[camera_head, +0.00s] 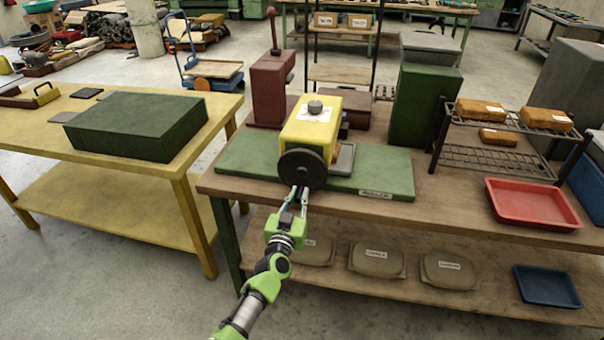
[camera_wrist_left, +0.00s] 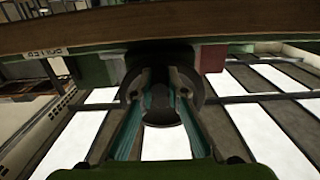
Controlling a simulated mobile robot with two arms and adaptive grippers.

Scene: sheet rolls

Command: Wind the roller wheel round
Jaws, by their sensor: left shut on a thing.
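The roller wheel (camera_head: 302,168) is a dark round disc on the front of a yellow machine (camera_head: 312,127) with a white label and a grey knob on top. The machine stands on a green base (camera_head: 376,174) on the wooden bench. My left gripper (camera_head: 300,191) comes up from below and is shut on the wheel's lower part. In the left wrist view the fingers (camera_wrist_left: 162,118) reach to the dark wheel (camera_wrist_left: 196,90), one on each side of a dark piece in the middle. My right gripper is in neither view.
A red press-like stand (camera_head: 271,88) is behind the machine on the left. A dark rack (camera_head: 490,160) with brown blocks and a red tray (camera_head: 532,204) are on the right. A yellow table (camera_head: 60,112) with a green block (camera_head: 138,125) stands at the left, across a gap.

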